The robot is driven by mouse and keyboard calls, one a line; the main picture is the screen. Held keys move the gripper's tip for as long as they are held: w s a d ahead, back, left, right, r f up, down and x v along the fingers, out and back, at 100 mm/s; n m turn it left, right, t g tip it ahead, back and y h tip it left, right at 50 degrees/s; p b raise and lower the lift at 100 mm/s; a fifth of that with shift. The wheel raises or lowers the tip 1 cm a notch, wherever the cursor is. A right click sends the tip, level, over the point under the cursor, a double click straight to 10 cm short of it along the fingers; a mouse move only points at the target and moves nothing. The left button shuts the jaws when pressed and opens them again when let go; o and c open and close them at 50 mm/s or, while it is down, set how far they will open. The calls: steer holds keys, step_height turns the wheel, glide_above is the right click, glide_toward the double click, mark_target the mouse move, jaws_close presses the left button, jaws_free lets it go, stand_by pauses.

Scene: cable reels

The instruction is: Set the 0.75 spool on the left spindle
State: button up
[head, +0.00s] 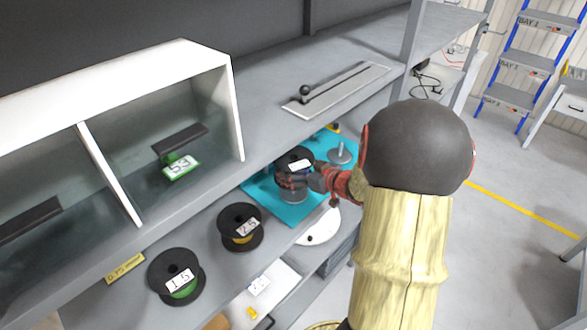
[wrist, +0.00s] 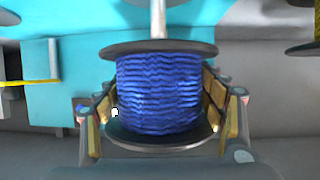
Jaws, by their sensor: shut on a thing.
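The held spool (head: 294,160) has black flanges, a white label too small to read, and blue wire that shows in the wrist view (wrist: 158,92). My gripper (head: 310,180) is shut on its sides, one finger on each side in the wrist view (wrist: 160,108). The spool is raised above the left spindle, whose grey base (head: 293,195) shows beneath it on the teal mat (head: 262,190). The spindle's metal rod (wrist: 158,20) runs between base and spool in the wrist view. I cannot tell how far it enters the bore. The right spindle (head: 340,153) stands bare.
The 2.5 spool (head: 240,227) and the 1.5 spool (head: 177,277) stand on the same shelf. A white round plate (head: 320,227) lies at the mat's front edge. The upper shelf (head: 275,125) overhangs from behind, with a divided cabinet (head: 155,65) at the left.

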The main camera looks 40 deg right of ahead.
steer(key=shift+f, duration=0.1)
steer(key=shift+f, duration=0.35)
steer(key=shift+f+b, duration=0.3)
stand_by(0.4)
steer(key=shift+f+b, duration=0.6)
steer(key=shift+f, duration=0.5)
steer(key=shift+f, duration=0.3)
steer(key=shift+f+b, duration=0.6)
steer(key=shift+f, duration=0.15)
steer(key=shift+f, duration=0.4)
